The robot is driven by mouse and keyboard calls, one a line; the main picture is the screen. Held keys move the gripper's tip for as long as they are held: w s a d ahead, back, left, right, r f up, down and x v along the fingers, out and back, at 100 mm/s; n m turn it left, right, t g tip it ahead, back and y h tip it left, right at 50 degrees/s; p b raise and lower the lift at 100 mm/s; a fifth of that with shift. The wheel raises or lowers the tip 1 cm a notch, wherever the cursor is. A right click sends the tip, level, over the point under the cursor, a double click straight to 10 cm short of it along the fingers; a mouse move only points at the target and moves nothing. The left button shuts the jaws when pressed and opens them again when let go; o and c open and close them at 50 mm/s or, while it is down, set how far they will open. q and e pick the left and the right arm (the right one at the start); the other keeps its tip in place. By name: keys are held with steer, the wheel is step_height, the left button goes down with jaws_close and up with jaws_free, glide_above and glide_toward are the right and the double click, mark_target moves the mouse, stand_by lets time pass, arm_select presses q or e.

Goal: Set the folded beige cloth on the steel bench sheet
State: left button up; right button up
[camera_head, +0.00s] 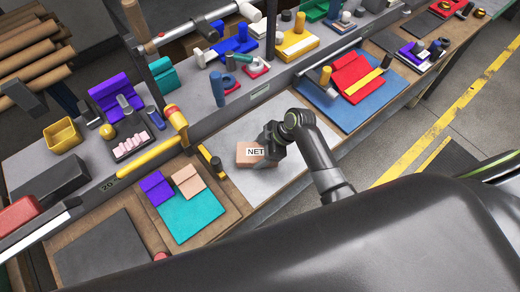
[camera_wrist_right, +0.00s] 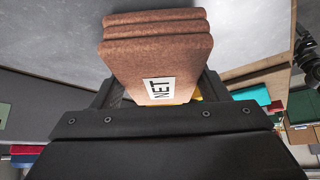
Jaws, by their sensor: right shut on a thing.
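My right gripper (camera_head: 262,150) is shut on a folded beige-brown cloth (camera_head: 256,159) with a white NET label. In the right wrist view this cloth (camera_wrist_right: 155,55) shows several stacked layers and looks reddish-brown, its label end between the jaws. In the head view the cloth is over the pale grey steel bench sheet (camera_head: 228,132). I cannot tell whether it touches the sheet. A lighter beige folded piece (camera_head: 188,181) lies on a teal mat, left of the sheet. My left gripper is not in view.
A purple folded piece (camera_head: 157,188) shares the teal mat (camera_head: 193,217). A yellow-and-black tool (camera_head: 210,160) lies at the sheet's left edge. A blue mat (camera_head: 345,110) with red pieces lies to the right. The sheet is otherwise bare.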

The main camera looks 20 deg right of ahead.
steer(key=shift+f+b, duration=0.35)
steer(key=shift+f, duration=0.2)
stand_by(0.5)
steer(key=o, duration=1.2)
steer(key=shift+o, duration=0.2)
steer(key=shift+r, duration=0.1)
steer(key=b+v, duration=0.2)
steer(key=v, duration=1.5)
steer(key=shift+r, duration=0.2)
